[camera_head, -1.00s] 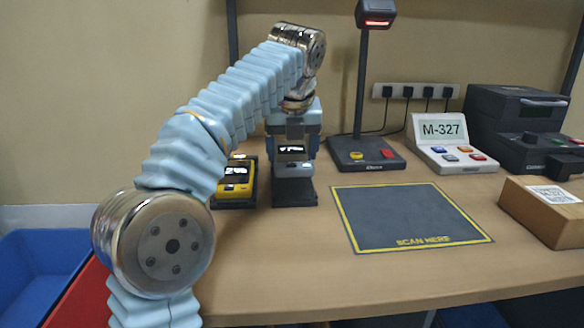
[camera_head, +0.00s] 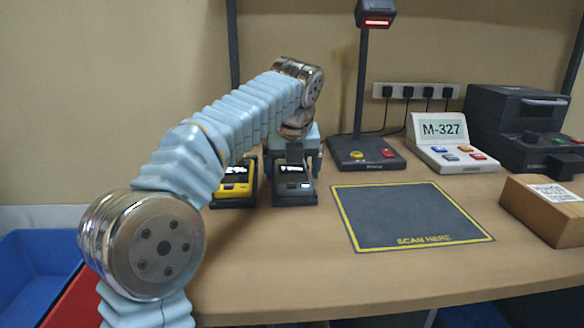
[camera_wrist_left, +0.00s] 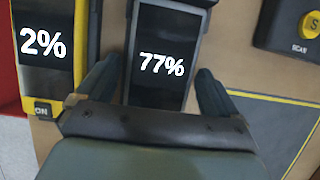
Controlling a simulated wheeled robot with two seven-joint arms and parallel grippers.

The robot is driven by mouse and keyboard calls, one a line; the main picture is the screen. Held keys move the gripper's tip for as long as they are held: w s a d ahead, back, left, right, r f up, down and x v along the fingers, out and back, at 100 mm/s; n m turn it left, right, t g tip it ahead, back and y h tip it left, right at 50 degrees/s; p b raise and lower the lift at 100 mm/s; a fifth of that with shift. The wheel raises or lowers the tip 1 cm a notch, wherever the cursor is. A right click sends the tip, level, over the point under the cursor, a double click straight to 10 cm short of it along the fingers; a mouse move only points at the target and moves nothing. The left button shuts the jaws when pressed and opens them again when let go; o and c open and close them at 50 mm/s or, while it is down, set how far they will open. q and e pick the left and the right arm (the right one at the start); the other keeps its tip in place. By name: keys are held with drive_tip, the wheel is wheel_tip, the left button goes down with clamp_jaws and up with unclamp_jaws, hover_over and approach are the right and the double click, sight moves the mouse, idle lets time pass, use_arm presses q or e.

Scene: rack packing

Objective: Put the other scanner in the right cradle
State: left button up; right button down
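The grey scanner (camera_head: 293,181) lies back in the right cradle (camera_head: 294,201), its lit screen facing up; in the left wrist view its screen (camera_wrist_left: 163,65) reads 77%. The yellow scanner (camera_head: 236,187) sits in the left cradle beside it; its screen (camera_wrist_left: 42,42) reads 2%. My left gripper (camera_head: 292,160) is open, with one finger on each side of the grey scanner's upper part. In the left wrist view the fingers (camera_wrist_left: 156,88) stand beside the scanner with small gaps. My arm hides part of the yellow scanner. My right gripper is not in view.
A scan stand (camera_head: 366,154) is just behind and right of the cradles. A dark scan mat (camera_head: 408,214) lies to the right, with a cardboard box (camera_head: 545,208), the M-327 display (camera_head: 445,143) and a printer (camera_head: 520,125) beyond. Blue bin (camera_head: 35,270) stands at lower left.

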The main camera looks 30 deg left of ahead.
use_arm(q)
drive_tip(key=shift+o, duration=0.2)
drive_tip(key=shift+r, duration=0.35)
drive_tip(key=v, duration=1.1)
drive_tip(key=shift+r+p, duration=0.25)
drive_tip(key=shift+p, duration=0.1)
drive_tip(key=shift+s, duration=0.1)
